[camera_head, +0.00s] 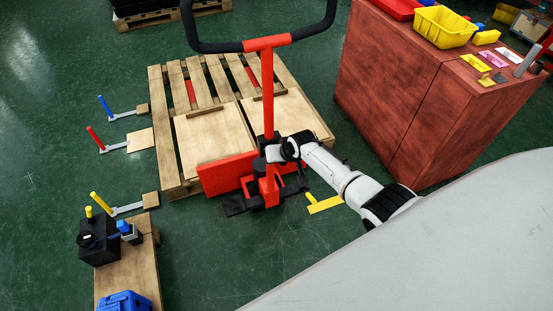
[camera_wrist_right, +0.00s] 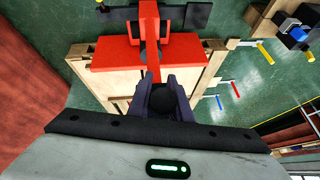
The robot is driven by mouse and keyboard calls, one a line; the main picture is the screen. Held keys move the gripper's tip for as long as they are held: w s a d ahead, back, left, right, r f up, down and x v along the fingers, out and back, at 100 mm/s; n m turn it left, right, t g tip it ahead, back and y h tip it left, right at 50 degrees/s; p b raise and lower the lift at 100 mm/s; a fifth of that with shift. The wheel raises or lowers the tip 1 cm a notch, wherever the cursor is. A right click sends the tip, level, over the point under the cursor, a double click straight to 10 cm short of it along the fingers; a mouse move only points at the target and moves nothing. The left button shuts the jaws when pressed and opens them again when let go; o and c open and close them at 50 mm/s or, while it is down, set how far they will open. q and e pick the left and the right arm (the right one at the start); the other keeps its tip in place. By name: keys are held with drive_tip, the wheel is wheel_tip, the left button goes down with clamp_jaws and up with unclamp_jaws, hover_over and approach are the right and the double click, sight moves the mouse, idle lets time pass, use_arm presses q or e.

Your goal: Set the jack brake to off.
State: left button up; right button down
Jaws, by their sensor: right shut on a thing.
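The red pallet jack (camera_head: 267,100) stands at the front edge of a wooden pallet, its upright red shaft topped by a wide black handle bar (camera_head: 215,47). My right arm comes in from the right. My right gripper (camera_head: 268,147) is at the lower part of the shaft. In the right wrist view the dark fingers (camera_wrist_right: 163,88) are shut around the jack's red shaft (camera_wrist_right: 152,74), and the red jack body (camera_wrist_right: 149,25) is beyond them. A yellow pedal-like piece (camera_head: 325,204) lies low to the right of the jack's base; I cannot tell whether it is the brake. My left gripper is out of view.
The pallet (camera_head: 164,130) is behind the jack. A red-brown cabinet (camera_head: 390,90) with a yellow bin (camera_head: 443,27) stands at right. Levers with blue, red (camera_head: 95,138) and yellow handles stand at left. A wooden board (camera_head: 130,270) holds a black box. Green floor is clear in front.

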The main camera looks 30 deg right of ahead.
drive_tip(key=c, duration=1.6)
unclamp_jaws()
drive_tip(key=shift+w, duration=0.1)
drive_tip(key=shift+r, duration=0.1)
drive_tip(key=shift+s+r+p, duration=0.2)
drive_tip(key=shift+r+p, duration=0.05)
drive_tip(key=shift+p, duration=0.05)
drive_tip(key=p+v, duration=0.3)
drive_tip(key=v, duration=0.4)
drive_tip(key=shift+s+r, duration=0.15)
drive_tip(key=shift+r, duration=0.2)
drive_tip(key=shift+p+v, duration=0.35)
drive_tip(key=shift+v, duration=0.6)
